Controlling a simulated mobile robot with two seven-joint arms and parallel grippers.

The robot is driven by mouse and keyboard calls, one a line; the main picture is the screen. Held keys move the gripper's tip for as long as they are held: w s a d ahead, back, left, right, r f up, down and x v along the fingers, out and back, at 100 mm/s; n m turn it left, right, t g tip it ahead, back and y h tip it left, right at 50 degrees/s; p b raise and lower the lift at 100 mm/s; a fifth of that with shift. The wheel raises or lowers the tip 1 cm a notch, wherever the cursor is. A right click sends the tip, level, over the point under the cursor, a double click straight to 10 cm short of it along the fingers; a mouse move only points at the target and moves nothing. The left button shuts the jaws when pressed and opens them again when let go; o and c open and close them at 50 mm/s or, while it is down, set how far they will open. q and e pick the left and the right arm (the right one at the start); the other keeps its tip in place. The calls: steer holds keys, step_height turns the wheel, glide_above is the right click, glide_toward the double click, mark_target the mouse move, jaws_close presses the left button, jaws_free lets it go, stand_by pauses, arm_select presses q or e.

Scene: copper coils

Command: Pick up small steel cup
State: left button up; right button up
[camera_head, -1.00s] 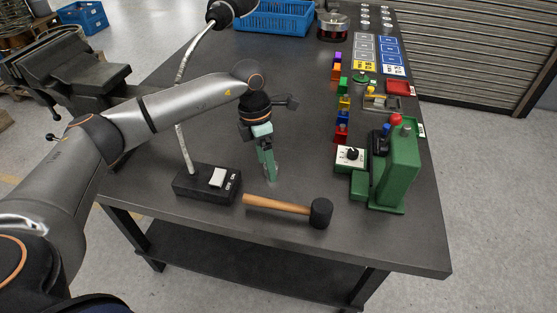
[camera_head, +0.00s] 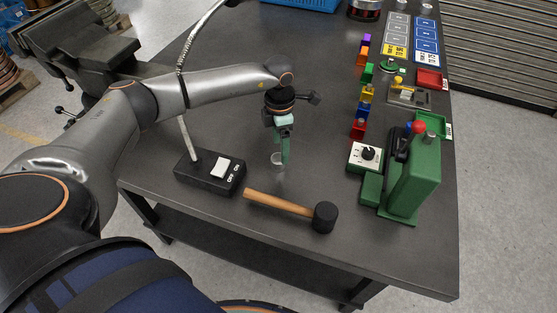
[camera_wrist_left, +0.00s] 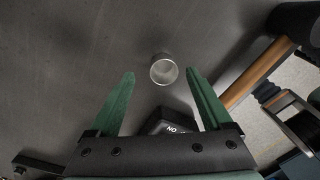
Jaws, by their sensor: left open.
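The small steel cup (camera_head: 277,158) stands on the dark tabletop and shows in the head view just left of my left gripper's fingers, which hide part of it. In the left wrist view the cup (camera_wrist_left: 164,69) is a round, open-topped silvery ring near the upper middle. My left gripper (camera_head: 285,161) points down at the table with green fingers. In the left wrist view the gripper (camera_wrist_left: 160,74) is open, with the cup just beyond and between its fingertips, nearer the right finger. Nothing is held. My right gripper is not in view.
A black switch box (camera_head: 210,172) with a flexible lamp neck stands left of the gripper. A mallet (camera_head: 285,206) lies in front of it. A green machine (camera_head: 413,180), a white knob box (camera_head: 366,156) and coloured blocks (camera_head: 362,105) stand to the right. The tabletop behind the gripper is mostly clear.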

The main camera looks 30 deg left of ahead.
arm_select(q)
steer(key=f, duration=0.4)
steer(key=shift+s+d+p, duration=0.2)
steer(key=shift+s+p, duration=0.15)
steer(key=shift+p, duration=0.05)
steer(key=shift+f, duration=0.5)
jaws_close()
